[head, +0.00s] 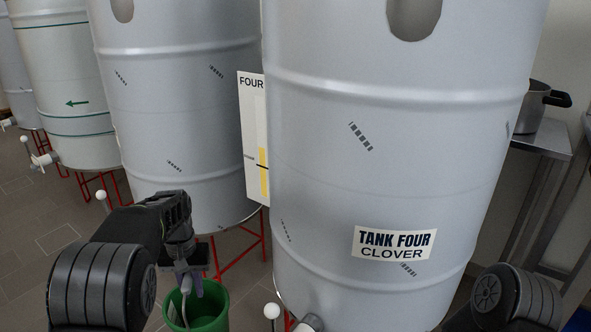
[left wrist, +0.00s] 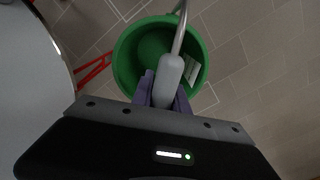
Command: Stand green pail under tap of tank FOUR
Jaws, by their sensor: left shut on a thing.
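The large grey drum labelled TANK FOUR CLOVER (head: 395,243) fills the middle of the head view. Its tap (head: 312,323) shows at the bottom edge, with a white-knobbed lever (head: 271,311) beside it; the tap's lower part is cut off. My left gripper (head: 190,276) is left of the tap, shut on the grip of the green pail's handle (left wrist: 169,72). The green pail (head: 214,312) hangs below it, left of the tap and apart from it. The left wrist view looks down into the pail (left wrist: 125,62). My right gripper is out of view.
A second grey drum (head: 180,100) stands behind on red legs (head: 240,262), with more tanks (head: 72,90) further left. A FOUR level gauge (head: 252,130) is beside tank FOUR. A pot (head: 535,105) sits on a steel table at right. Tiled floor (left wrist: 245,60) is clear right of the pail.

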